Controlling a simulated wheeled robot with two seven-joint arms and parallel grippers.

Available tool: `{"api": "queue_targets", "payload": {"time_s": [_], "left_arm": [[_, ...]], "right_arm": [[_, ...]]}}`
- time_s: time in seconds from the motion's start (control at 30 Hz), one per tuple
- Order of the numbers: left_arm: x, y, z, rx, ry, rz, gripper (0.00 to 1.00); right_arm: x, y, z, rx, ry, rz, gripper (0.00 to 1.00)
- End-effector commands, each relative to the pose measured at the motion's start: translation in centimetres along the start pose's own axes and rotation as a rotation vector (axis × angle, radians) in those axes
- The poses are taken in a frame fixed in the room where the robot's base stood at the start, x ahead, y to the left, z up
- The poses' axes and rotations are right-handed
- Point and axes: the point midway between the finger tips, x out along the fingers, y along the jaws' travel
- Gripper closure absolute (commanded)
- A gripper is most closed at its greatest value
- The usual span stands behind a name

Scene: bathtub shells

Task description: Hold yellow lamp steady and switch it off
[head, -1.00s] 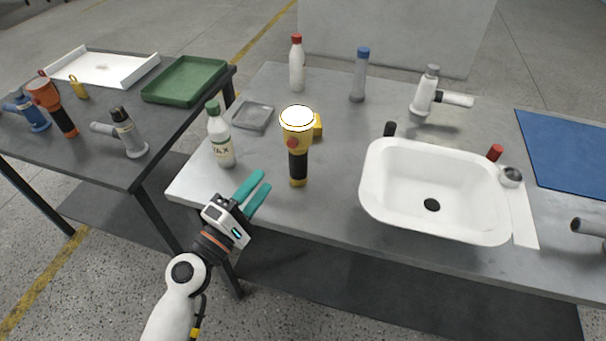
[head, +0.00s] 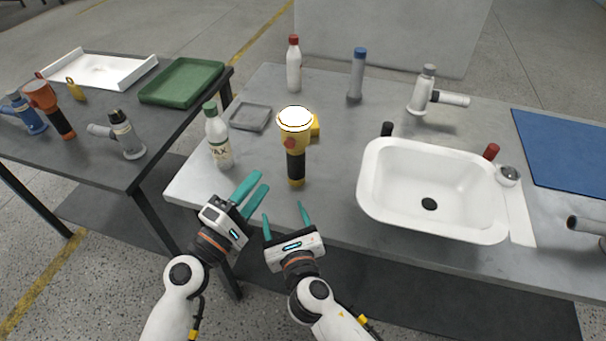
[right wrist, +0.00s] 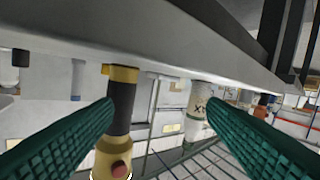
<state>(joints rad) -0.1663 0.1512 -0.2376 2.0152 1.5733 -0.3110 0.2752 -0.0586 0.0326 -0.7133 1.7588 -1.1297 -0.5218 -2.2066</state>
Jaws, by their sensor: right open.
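The yellow lamp (head: 296,150) stands upright near the front edge of the grey table. It has a black handle, a yellow head with a red button, and a bright white lens facing up. In the right wrist view the lamp (right wrist: 119,118) appears upside down, between my fingers, with the red button (right wrist: 119,169) visible. My left gripper (head: 259,180) is open and empty, left of the lamp and apart from it. My right gripper (head: 285,209) is open and empty, in front of the lamp near the table edge, apart from it.
A white bottle with a green cap (head: 218,138) stands left of the lamp. A grey tray (head: 250,117) and a yellow object (head: 315,126) lie behind. A white sink (head: 375,190) is to the right. The tabletop between the lamp and sink is clear.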

Motion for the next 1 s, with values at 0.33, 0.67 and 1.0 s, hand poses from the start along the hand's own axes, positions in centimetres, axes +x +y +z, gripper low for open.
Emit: {"api": "queue_targets", "payload": {"time_s": [0.33, 0.67, 1.0], "left_arm": [[0.0, 0.0, 0.0, 0.000, 0.000, 0.000, 0.64], [0.0, 0.0, 0.0, 0.000, 0.000, 0.000, 0.64], [0.0, 0.0, 0.0, 0.000, 0.000, 0.000, 0.64]], "right_arm": [[6.1, 6.6, -4.2, 0.165, 0.110, -0.019, 0.33], [10.2, 6.9, -4.9, 0.178, 0.116, -0.019, 0.33], [13.6, 6.8, -5.2, 0.178, 0.115, -0.019, 0.33]]}}
